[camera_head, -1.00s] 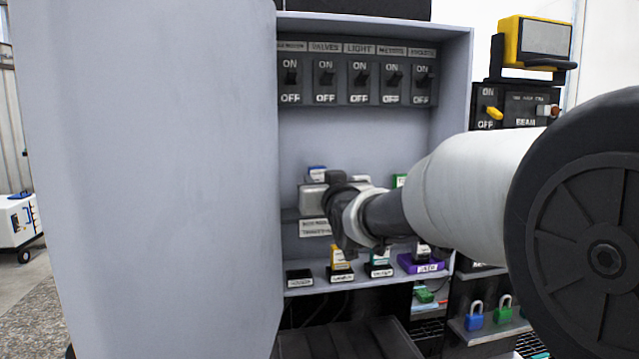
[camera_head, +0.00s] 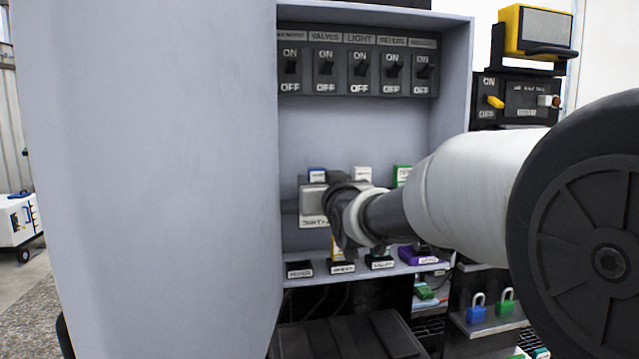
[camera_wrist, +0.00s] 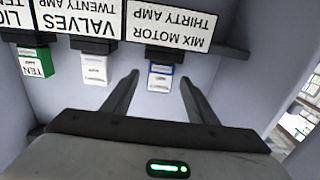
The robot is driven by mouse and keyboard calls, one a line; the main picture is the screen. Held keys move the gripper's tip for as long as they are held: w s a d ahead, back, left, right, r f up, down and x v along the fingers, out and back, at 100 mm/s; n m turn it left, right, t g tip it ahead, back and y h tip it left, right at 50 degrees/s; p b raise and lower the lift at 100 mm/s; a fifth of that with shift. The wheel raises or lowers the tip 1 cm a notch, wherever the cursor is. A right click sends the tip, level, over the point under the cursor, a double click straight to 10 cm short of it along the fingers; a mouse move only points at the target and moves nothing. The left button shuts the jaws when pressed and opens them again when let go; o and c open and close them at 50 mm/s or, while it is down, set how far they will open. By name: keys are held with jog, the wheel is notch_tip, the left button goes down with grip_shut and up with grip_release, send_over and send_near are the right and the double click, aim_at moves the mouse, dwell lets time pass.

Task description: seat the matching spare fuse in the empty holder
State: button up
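In the wrist view, which is upside down, my gripper (camera_wrist: 159,80) has its two fingers spread apart. A white fuse with a blue band (camera_wrist: 160,78) shows between the fingertips, with no visible contact. It sits by the label reading MIX MOTOR THIRTY AMP (camera_wrist: 170,27). A white fuse (camera_wrist: 95,70) sits by the VALVES TWENTY AMP label, and a green TEN fuse (camera_wrist: 36,62) by the label to its left. In the head view my wrist hides the fingers. On the lower shelf a black holder (camera_head: 299,269) looks empty; a yellow fuse (camera_head: 337,250) and a purple one (camera_head: 418,256) stand right of it.
A large grey cabinet door (camera_head: 150,180) stands open on the left. Switches (camera_head: 358,68) line the top of the cabinet. The cabinet's right wall (camera_head: 455,90) is close to my arm.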

jog(key=b+v, duration=0.3)
jog(key=v, duration=1.3)
jog(key=s+d+f+m+g+h+p, duration=0.1)
jog(key=s+d+f+g+h+p, duration=0.1)
jog(key=s+d+f+g, duration=0.3)
jog(key=s+d+f+m+g+h+p, duration=0.1)
jog(key=s+d+f+g+p, duration=0.3)
jog(key=s, duration=1.4)
notch_tip(320, 180, down, 7)
jog(key=g+p, duration=0.1)
jog(key=g, duration=0.2)
jog(key=shift+d+f+h, duration=0.25)
jog(key=shift+d+h, duration=0.15)
